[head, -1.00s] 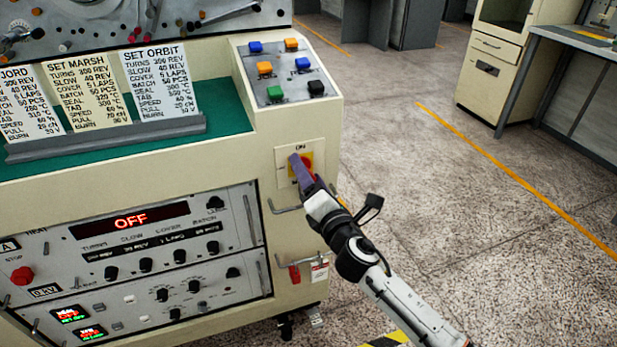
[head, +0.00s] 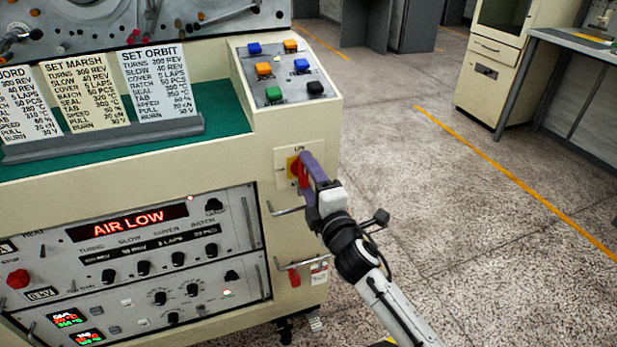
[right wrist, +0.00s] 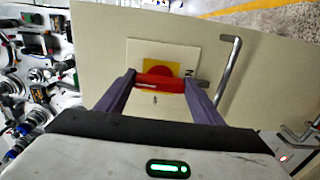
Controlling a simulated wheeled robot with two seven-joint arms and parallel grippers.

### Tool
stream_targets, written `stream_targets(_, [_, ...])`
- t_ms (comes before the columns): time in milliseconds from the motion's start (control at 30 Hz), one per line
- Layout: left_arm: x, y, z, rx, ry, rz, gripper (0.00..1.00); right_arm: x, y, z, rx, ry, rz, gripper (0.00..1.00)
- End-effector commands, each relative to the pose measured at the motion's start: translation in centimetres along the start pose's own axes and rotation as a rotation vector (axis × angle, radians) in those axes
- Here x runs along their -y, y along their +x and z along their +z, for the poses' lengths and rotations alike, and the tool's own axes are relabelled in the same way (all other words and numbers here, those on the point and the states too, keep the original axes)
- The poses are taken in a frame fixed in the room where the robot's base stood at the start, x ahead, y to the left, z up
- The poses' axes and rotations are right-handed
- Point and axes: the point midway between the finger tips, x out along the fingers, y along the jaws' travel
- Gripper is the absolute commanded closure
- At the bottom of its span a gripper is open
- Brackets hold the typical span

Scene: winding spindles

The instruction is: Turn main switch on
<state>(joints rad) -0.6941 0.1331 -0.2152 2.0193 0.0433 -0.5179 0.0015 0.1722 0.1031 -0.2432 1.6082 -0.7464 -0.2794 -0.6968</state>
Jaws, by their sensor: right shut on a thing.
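The main switch (head: 293,168) is a red rotary handle on a yellow plate, set in a cream panel on the cabinet's front right. My right gripper (head: 304,168) is at the switch and partly covers it in the head view. In the right wrist view, the red handle (right wrist: 160,84) lies between the two purple fingers of the right gripper (right wrist: 160,88), which are shut on it. The yellow plate (right wrist: 158,65) shows behind the handle. The display (head: 126,221) reads "AIR LOW" in red. My left gripper is not in view.
A metal handle (head: 285,210) sticks out just below the switch, and another bar (head: 300,264) is lower down. Coloured buttons (head: 288,68) sit on the sloped panel above. Setting cards (head: 160,80) stand on the green top. The floor to the right is open.

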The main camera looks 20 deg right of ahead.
Motion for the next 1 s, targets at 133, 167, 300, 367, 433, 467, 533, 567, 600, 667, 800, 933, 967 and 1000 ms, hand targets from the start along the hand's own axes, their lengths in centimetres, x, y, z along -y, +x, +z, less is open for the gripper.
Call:
stream_targets(133, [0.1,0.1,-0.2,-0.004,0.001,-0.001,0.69,0.2,-0.1,-0.1,-0.002,0.014,-0.003,0.61])
stream_targets(167, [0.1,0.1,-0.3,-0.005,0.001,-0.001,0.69,0.2,-0.1,-0.1,-0.002,0.015,-0.003,0.61])
stream_targets(300, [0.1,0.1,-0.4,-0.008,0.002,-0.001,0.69,0.2,-0.1,-0.1,-0.002,0.016,-0.003,0.61])
stream_targets(367, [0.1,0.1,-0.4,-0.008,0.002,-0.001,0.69,0.2,-0.1,-0.1,-0.002,0.016,-0.003,0.61])
stream_targets(433, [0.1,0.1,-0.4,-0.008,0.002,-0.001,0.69,0.2,-0.1,-0.1,-0.002,0.017,-0.003,0.61])
stream_targets(467, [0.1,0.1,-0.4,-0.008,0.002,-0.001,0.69,0.2,-0.1,-0.1,-0.002,0.017,-0.003,0.36])
stream_targets(533, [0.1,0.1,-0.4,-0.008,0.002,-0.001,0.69,0.2,-0.1,-0.1,-0.002,0.016,-0.003,0.24])
stream_targets(567, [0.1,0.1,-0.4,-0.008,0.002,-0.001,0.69,0.2,-0.1,-0.1,-0.002,0.015,-0.003,0.20])
stream_targets(600, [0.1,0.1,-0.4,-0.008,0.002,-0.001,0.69,0.1,0.0,-0.1,-0.001,0.015,-0.003,0.20])
stream_targets(667, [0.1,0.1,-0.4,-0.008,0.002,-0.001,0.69,0.1,0.0,-0.1,-0.001,0.014,-0.002,0.20])
stream_targets(800, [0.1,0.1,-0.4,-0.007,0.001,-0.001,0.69,0.1,0.0,0.0,-0.001,0.012,-0.001,0.20])
stream_targets(933, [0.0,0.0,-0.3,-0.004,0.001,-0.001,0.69,0.1,-0.6,0.0,-0.001,0.011,-0.001,0.20])
stream_targets(967, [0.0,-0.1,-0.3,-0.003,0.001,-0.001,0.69,0.1,-0.9,0.0,-0.001,0.011,-0.002,0.20])
stream_targets(1000, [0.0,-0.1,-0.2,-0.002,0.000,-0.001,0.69,0.1,-1.4,0.0,0.000,0.011,-0.003,0.20])
